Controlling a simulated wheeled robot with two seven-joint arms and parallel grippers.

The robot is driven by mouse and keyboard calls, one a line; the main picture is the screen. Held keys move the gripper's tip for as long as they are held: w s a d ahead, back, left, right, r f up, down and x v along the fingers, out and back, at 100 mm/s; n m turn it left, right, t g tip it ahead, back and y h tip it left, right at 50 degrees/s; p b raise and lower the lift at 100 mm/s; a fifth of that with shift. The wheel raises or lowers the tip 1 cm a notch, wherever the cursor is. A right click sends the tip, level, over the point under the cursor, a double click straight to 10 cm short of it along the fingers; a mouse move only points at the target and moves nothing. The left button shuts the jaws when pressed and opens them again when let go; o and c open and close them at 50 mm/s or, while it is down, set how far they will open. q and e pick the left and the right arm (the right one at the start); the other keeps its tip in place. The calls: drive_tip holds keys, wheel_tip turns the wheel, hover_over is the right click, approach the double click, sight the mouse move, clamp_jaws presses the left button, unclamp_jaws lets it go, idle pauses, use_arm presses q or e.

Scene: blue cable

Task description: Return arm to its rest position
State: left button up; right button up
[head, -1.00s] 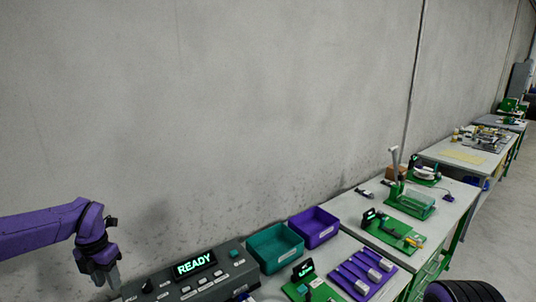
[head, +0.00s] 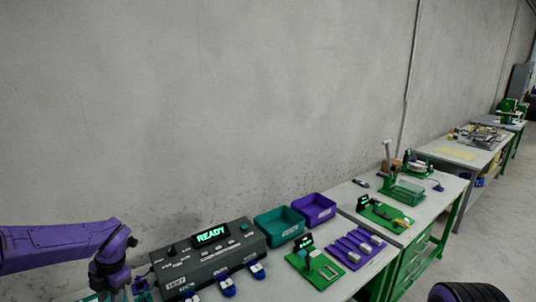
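My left arm comes in from the left edge in purple, with its dark wrist bent downward. My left gripper (head: 110,291) points down at the bottom left, beside the left end of the grey tester box; its fingertips are small and near the frame edge, so I cannot tell whether it is open or shut. The tester box (head: 178,256) has a lit READY display (head: 211,234). Two blue connectors, one left (head: 227,286) and one right (head: 257,270), sit at its front edge. My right arm and gripper are not in view.
A teal bin (head: 279,228) and a purple bin (head: 314,211) stand right of the tester. A green fixture (head: 316,266) and a purple rack (head: 352,250) lie in front of them. More workbenches (head: 440,205) run along the grey wall.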

use_arm(q)
drive_tip(key=s+d+f+m+t+y, duration=0.1)
drive_tip(key=s+d+f+m, duration=0.2)
drive_tip(key=s+f+m, duration=0.2)
drive_tip(key=s+d+f+m+t+y, duration=0.2)
drive_tip(key=s+d+f+m, duration=0.1)
drive_tip(key=s+f+m, duration=0.3)
drive_tip(key=s+d+f+m+t+y, duration=0.1)
drive_tip(key=s+d+f+m+t, duration=0.1)
drive_tip(key=s+f+m, duration=0.4)
drive_tip(key=shift+d+f+m, duration=0.3)
drive_tip(key=shift+f+m, duration=0.35)
drive_tip(key=shift+m, duration=0.25)
drive_tip(key=shift+d+f+m, duration=0.25)
drive_tip(key=shift+f+m, duration=0.35)
drive_tip(key=shift+m, duration=0.3)
drive_tip(key=s+d+f+m+h, duration=0.1)
drive_tip(key=s+d+m+h, duration=0.15)
drive_tip(key=s, duration=0.35)
drive_tip(key=s+d+f+m+h, duration=0.1)
drive_tip(key=s+d+f+m, duration=0.15)
drive_tip(key=s, duration=0.35)
wheel_tip(320, 180, down, 13)
drive_tip(key=b, duration=1.4)
drive_tip(key=shift+s+d+f+m+g, duration=0.2)
drive_tip(key=shift+d+m+g, duration=0.1)
drive_tip(key=shift+d+m, duration=0.1)
clamp_jaws()
